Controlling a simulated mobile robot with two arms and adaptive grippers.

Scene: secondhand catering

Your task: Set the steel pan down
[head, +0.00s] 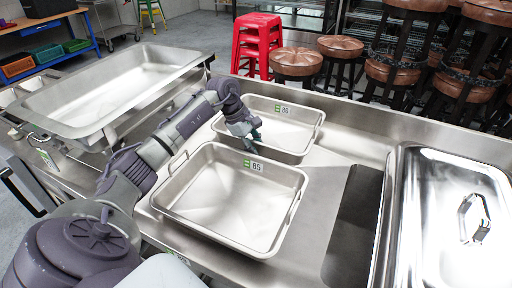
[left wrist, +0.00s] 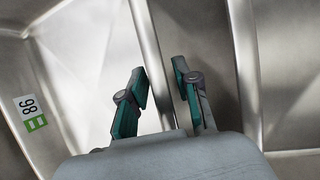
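Two shallow rectangular steel pans stand on the steel counter. The pan labelled 86 (head: 300,132) is behind, and the pan labelled 85 (head: 225,195) is in front. My left gripper (head: 247,132) is at the near side of pan 86, between the two pans. In the left wrist view its fingers (left wrist: 160,88) stand apart on either side of a steel edge (left wrist: 148,45), which looks like the rim of pan 86. Gaps show between the fingers and this edge. The 86 label (left wrist: 30,112) is at the left there. My right gripper is not in view.
A large chafing tray (head: 120,85) stands at the left and a lidded steel unit (head: 455,205) at the right. A dark recess (head: 355,225) lies beside pan 85. Red stools (head: 255,42) and brown-topped stools (head: 340,46) are behind the counter.

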